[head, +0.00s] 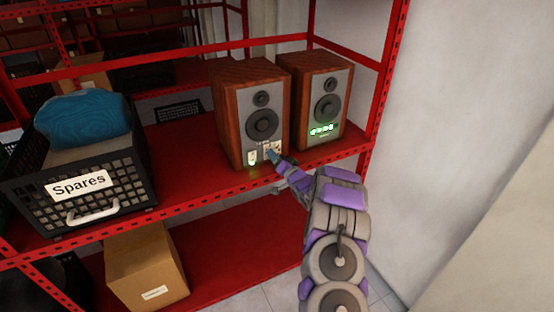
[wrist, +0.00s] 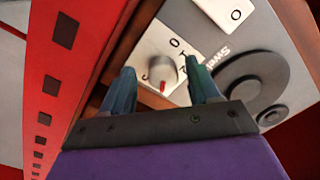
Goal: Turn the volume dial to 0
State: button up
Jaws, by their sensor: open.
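The volume dial (wrist: 162,72) is a small pale knob with a red mark, set on a white plate with printed characters on the speaker front. My gripper (wrist: 162,88) is open, with one blue-green finger on each side of the dial in the wrist view. I cannot tell whether the fingers touch it. The left wooden speaker (head: 232,118) carries the dial low on its grey front. In the head view my gripper (head: 274,156) is at that speaker's lower front and partly covers the dial plate. The dial's red mark points toward the bottom of the wrist picture.
A second wooden speaker (head: 328,95) with a green lit display stands at the right. Both are on a red metal shelf (head: 185,165). A black "Spares" crate (head: 128,178) with a blue item (head: 82,118) stands at the left. A cardboard box (head: 145,268) is below.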

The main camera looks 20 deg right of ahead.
jog(key=shift+w, duration=0.1)
jog(key=shift+c, duration=0.2)
jog(key=c, duration=1)
